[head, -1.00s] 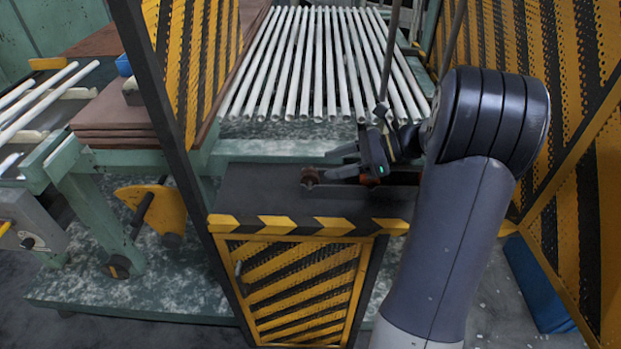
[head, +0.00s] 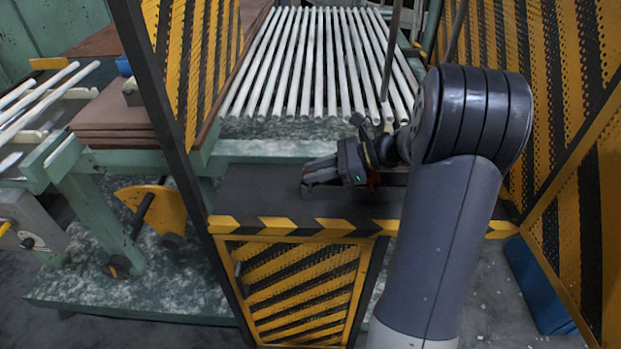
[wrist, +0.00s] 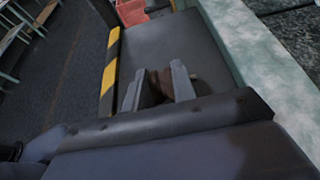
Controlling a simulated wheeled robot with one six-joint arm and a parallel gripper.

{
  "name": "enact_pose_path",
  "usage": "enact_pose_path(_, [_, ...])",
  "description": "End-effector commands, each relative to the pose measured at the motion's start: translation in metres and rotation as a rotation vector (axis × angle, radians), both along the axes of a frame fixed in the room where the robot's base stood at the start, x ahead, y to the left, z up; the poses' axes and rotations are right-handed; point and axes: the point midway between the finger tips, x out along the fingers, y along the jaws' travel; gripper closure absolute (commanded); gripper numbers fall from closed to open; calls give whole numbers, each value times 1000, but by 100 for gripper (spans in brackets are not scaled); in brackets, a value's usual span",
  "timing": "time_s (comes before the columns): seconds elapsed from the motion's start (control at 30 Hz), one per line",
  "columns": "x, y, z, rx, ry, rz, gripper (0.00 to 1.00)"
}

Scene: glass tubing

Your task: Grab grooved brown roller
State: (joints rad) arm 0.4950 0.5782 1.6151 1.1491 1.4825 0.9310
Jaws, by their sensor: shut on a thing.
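The grooved brown roller (wrist: 160,84) shows in the wrist view between the two fingers of my gripper (wrist: 158,88), low over the dark shelf. My gripper is shut on it, with a finger on each side. In the head view my gripper (head: 320,172) is over the dark shelf (head: 255,190), its fingers pointing left. The roller is mostly hidden there by the fingers. I cannot tell whether it still touches the shelf.
Several white glass tubes (head: 310,62) lie side by side on the rack behind the shelf. A yellow-and-black striped edge (head: 300,226) runs along the shelf front. Striped guard panels stand left (head: 195,60) and right (head: 560,90). The shelf left of my gripper is clear.

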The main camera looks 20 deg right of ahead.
Motion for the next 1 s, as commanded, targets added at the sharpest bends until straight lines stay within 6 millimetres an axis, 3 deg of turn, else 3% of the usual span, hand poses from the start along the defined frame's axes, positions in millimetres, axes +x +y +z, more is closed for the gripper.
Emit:
enact_pose_path(0.2, [0,0,0,0,0,0,97])
enact_pose_path(0.47, [0,0,3,0,-1,0,98])
enact_pose_path(0.57, [0,0,13,-1,-3,0,98])
enact_pose_path(0.8, [0,0,62,-3,-6,0,98])
enact_pose_path(1.0, [0,0,92,-1,-3,0,98])
